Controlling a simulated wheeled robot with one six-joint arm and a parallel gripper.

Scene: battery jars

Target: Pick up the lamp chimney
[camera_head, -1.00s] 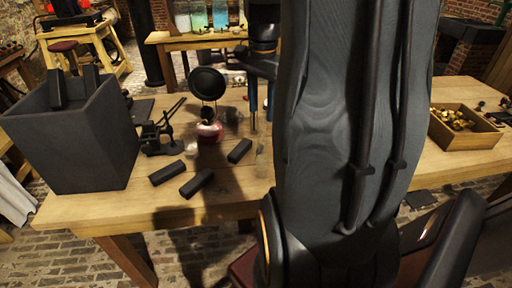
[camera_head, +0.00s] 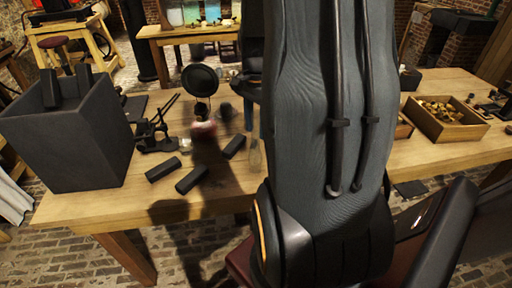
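I cannot clearly make out the lamp chimney. A small, see-through upright shape (camera_head: 255,157) stands on the table beside my arm, too faint to name with certainty. A lamp with a reddish base (camera_head: 203,130) and a round dark reflector (camera_head: 200,80) stands left of it. My gripper (camera_head: 250,112) is over the table, right of the lamp, and mostly hidden behind my own arm. One finger side shows, pointing down. Whether it is open or holds anything is hidden.
A large dark bin (camera_head: 65,140) stands at the table's left end. Several black blocks (camera_head: 192,180) lie near the front edge. A dark jointed stand (camera_head: 155,135) is beside the lamp. A wooden box of brass-coloured pieces (camera_head: 445,112) is at the right. My arm blocks the middle.

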